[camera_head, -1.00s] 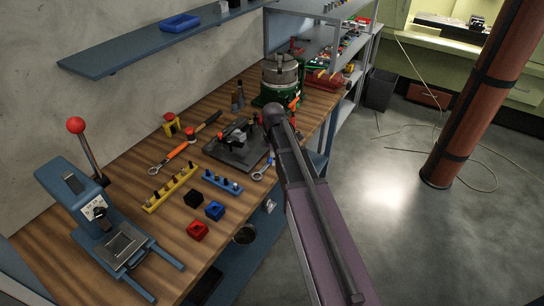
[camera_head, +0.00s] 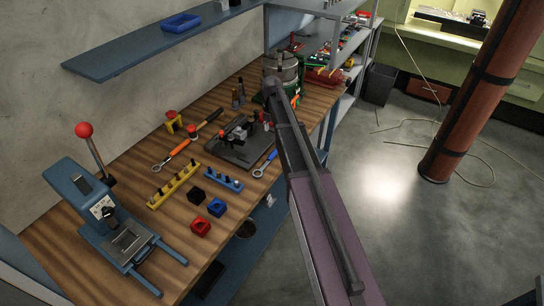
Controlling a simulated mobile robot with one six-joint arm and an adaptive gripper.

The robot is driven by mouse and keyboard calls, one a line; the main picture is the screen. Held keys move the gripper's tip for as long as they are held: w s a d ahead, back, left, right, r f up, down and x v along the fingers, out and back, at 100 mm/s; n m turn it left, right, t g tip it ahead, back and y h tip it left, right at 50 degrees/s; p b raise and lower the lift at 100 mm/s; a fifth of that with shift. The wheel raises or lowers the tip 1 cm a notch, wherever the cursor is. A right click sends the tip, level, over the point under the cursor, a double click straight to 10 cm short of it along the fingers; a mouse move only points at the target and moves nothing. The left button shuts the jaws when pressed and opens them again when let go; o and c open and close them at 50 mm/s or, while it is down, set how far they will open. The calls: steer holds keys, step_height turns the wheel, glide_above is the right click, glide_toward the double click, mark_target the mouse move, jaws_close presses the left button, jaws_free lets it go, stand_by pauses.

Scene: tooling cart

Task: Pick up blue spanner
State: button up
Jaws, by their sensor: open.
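The blue spanner (camera_head: 270,157) lies flat on the wooden bench, near its front edge and just left of my arm. It has a blue handle and a grey ring end that points to the lower left. The whole spanner appears uncovered, with its handle end close to my arm in the picture. My arm rises from the bottom of the view to a dark joint near the green machine. I cannot make out my gripper; its fingers do not show.
A dark fixture plate (camera_head: 236,152) lies just behind the spanner. A blue peg strip (camera_head: 222,180), a blue block (camera_head: 216,207), a black block (camera_head: 197,195) and a red block (camera_head: 200,227) sit to its left. An orange-handled tool (camera_head: 180,148) lies farther back. A green machine (camera_head: 283,75) stands behind.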

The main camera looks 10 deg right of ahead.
steer(key=shift+f, duration=0.15)
steer(key=b, duration=0.9)
glide_above(272, 154)
step_height(272, 154, down, 8)
steer(key=shift+w+f, duration=0.15)
steer(key=shift+f, duration=0.05)
steer(key=shift+f, duration=0.1)
stand_by(0.3)
steer(key=shift+f+b, duration=2.45)
steer(key=shift+f, duration=0.05)
jaws_close()
